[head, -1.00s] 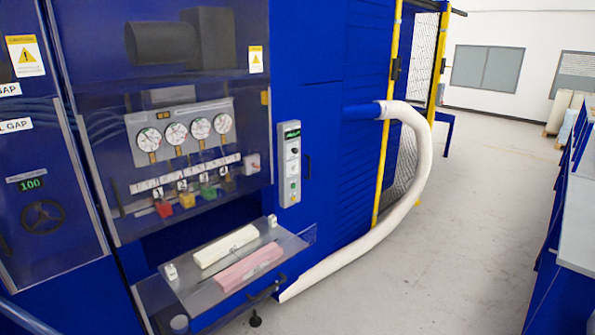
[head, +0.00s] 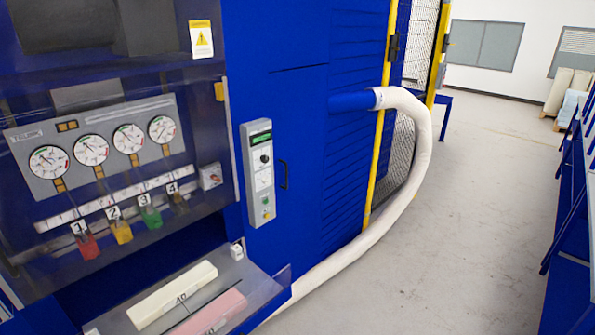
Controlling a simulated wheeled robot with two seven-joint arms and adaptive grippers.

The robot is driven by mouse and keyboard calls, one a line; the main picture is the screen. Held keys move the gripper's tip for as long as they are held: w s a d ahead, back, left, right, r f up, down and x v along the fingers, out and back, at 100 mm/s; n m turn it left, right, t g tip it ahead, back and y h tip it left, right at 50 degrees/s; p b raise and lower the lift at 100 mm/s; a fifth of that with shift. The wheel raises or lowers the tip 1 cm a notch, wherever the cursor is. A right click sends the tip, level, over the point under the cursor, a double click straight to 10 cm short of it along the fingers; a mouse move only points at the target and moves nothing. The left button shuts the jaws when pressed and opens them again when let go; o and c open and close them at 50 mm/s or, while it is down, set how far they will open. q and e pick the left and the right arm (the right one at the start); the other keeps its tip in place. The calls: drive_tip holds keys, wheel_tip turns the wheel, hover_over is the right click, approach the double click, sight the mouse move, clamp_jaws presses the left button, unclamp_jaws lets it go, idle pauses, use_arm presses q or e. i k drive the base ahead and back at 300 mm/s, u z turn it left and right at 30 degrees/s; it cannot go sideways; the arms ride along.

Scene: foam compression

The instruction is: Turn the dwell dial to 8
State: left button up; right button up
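A narrow grey control box (head: 258,172) is mounted upright on the blue machine front, near the middle of the head view. It has a lit green display (head: 261,138) at the top. Below that are a small black knob (head: 265,158) and a white dial plate (head: 263,180). A green button and a red-and-yellow part sit near its bottom. I cannot read which control is the dwell dial or where it points. Neither of my grippers is in view.
Several round gauges (head: 127,139) and numbered coloured levers (head: 150,219) are left of the box. A shelf holds a cream block (head: 172,296) and a pink block (head: 212,312). A white hose (head: 423,150) curves down at right. The floor (head: 480,220) beyond is clear.

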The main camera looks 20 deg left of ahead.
sight(265, 180)
drive_tip(key=u, duration=0.4)
drive_tip(key=i, duration=1.45)
drive_tip(key=u, duration=0.55)
